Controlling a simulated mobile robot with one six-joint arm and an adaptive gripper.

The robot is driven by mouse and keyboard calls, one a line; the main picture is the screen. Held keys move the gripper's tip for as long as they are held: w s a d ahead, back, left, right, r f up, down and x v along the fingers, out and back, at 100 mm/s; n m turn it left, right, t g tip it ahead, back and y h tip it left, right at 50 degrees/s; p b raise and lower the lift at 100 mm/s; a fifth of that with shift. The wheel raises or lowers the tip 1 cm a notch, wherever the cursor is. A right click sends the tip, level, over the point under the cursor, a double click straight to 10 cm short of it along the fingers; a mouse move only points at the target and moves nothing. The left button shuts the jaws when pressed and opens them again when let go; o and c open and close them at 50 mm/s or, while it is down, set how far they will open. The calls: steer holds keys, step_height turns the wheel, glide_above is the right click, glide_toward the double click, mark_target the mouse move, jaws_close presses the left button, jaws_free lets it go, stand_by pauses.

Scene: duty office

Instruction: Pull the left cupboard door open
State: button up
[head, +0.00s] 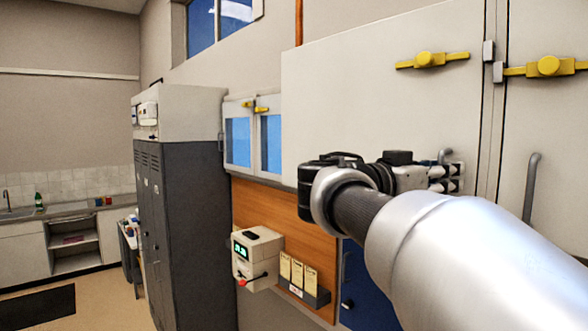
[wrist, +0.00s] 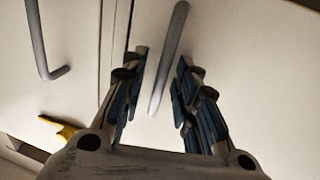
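The left cupboard door (head: 370,105) is a large white panel at the right of the head view and looks shut. A yellow latch (head: 432,60) lies level across its upper part. Its grey bar handle (head: 446,154) is mostly hidden behind my gripper (head: 445,177) in the head view. In the wrist view, which looks upside down, the handle (wrist: 168,60) runs between the two blue-padded fingers of my gripper (wrist: 161,58). The fingers are apart, with a gap visible on each side of the handle. I cannot tell how deep the handle sits between them.
The right cupboard door (head: 555,115) has its own handle (head: 531,188) and yellow latch (head: 548,67), close beside my gripper. Below are a wooden panel (head: 262,208), a white device (head: 256,256) and a card rack (head: 303,287). Grey lockers (head: 190,220) stand left; floor beyond is partly clear.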

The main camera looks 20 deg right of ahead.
steer(key=shift+c, duration=0.2)
jaws_close()
stand_by(0.6)
